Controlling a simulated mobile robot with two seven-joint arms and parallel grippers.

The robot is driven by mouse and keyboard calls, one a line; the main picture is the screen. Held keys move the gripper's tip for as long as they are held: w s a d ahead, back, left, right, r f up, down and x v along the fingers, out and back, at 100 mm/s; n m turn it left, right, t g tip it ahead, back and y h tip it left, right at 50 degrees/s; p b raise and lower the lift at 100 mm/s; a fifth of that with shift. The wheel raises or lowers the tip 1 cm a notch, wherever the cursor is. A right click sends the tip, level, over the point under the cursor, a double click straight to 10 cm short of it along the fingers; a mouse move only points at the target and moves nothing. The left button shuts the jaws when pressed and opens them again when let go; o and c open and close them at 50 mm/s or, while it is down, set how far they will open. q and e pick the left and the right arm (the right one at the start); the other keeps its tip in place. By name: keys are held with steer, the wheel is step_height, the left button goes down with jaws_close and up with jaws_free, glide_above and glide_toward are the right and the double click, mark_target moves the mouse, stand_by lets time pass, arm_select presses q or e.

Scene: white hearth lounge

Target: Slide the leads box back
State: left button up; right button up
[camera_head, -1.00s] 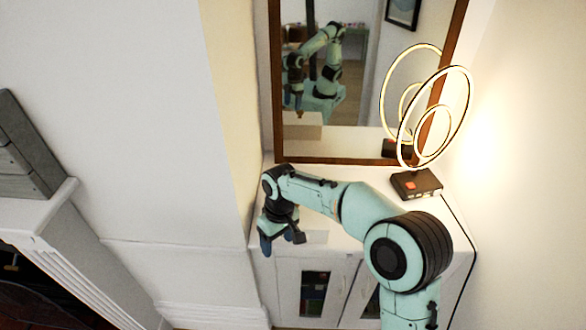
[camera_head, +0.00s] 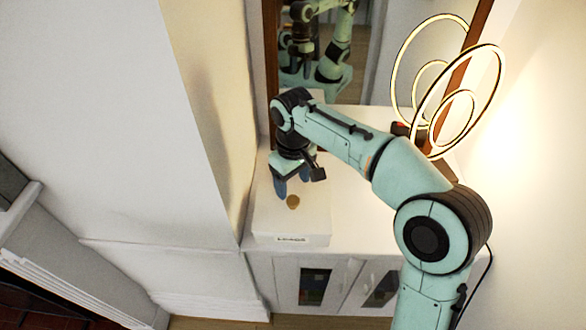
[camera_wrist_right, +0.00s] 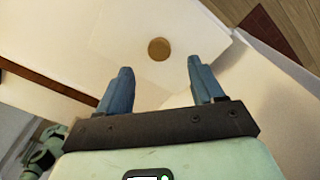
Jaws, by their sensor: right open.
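The leads box (camera_head: 265,215) is a white box with a dark-lettered label on its front face, standing at the left end of the white cabinet top, near its front edge. A round brown knob (camera_head: 292,201) is on its top; the knob also shows in the right wrist view (camera_wrist_right: 159,48). My right gripper (camera_head: 294,186) is over the box top, just behind the knob in the head view. In the right wrist view its blue fingers (camera_wrist_right: 159,82) are apart with nothing between them, and the knob lies beyond their tips. My left gripper is out of view.
A lit ring lamp (camera_head: 490,95) stands at the right on the cabinet. A framed mirror (camera_head: 270,65) is behind the cabinet top. A cream wall (camera_head: 225,120) rises close on the left of the box. The cabinet top (camera_head: 355,225) is clear right of the box.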

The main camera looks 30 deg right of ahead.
mark_target(293, 199)
step_height(293, 199, down, 8)
steer(key=shift+w+f+b, duration=0.1)
steer(key=shift+b, duration=0.45)
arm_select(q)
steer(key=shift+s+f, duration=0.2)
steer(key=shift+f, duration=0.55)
arm_select(e)
steer(key=c, duration=1.2)
steer(key=shift+o, duration=0.2)
steer(key=shift+w+d+p, duration=0.65)
steer(key=shift+w+p, duration=0.25)
steer(key=shift+w, duration=0.05)
steer(key=shift+w+d+p, duration=0.6)
steer(key=shift+w+p, duration=0.3)
steer(key=shift+w, duration=0.05)
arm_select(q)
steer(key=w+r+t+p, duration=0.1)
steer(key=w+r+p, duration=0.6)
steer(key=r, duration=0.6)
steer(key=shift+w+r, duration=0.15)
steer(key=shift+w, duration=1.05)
arm_select(e)
steer(key=w+d, duration=0.5)
steer(key=w, duration=0.3)
steer(key=shift+w, duration=0.1)
